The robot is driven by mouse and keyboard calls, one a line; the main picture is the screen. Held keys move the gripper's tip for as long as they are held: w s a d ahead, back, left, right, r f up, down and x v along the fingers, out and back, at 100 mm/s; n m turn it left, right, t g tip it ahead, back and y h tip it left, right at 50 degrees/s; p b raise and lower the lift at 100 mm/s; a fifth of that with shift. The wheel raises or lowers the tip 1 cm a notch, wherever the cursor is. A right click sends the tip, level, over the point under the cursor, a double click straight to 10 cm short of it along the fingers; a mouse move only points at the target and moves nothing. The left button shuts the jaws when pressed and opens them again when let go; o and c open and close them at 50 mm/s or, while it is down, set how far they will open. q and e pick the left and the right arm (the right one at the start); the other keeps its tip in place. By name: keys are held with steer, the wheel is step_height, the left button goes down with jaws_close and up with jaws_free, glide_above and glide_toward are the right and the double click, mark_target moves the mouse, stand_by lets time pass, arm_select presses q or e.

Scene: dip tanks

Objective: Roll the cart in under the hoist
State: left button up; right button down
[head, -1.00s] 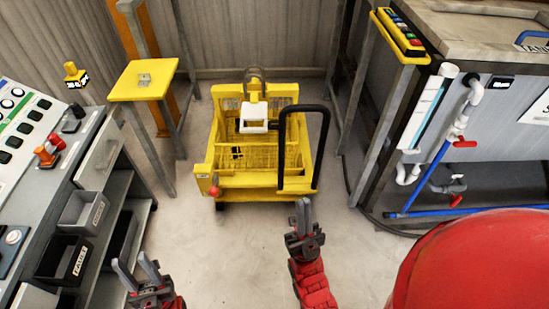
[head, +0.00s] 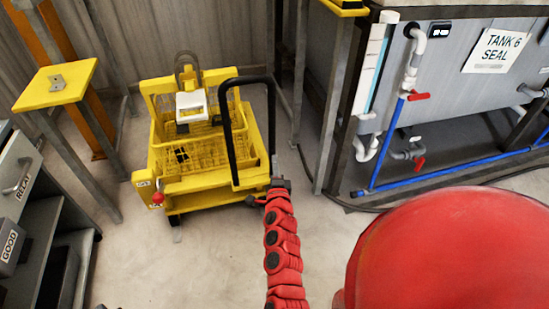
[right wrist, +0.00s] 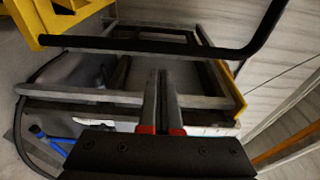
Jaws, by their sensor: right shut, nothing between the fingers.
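The yellow cart (head: 205,184) stands on the floor left of centre in the head view, with a mesh basket (head: 222,146) in it. Its black handle (head: 230,140) rises at its right side; the bar also crosses the top of the right wrist view (right wrist: 180,48). A white block (head: 192,106) with a grey hoop shows over the basket; I cannot tell whether it belongs to the hoist. My right gripper (head: 279,183) is beside the handle's lower right end, shut and empty; its fingers (right wrist: 161,78) point towards the bar in the wrist view. My left gripper is out of view.
A tank labelled "TANK 6 SEAL" (head: 470,75) with blue pipes stands on the right. A yellow-topped stand (head: 55,82) and a grey bench with drawers (head: 22,175) are on the left. Grey posts (head: 340,100) flank the cart. The floor in front is clear.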

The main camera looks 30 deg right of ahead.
mark_target(272, 131)
steer(key=x, duration=1.2)
steer(key=shift+w+d+b, duration=0.15)
steer(key=shift+b, duration=0.25)
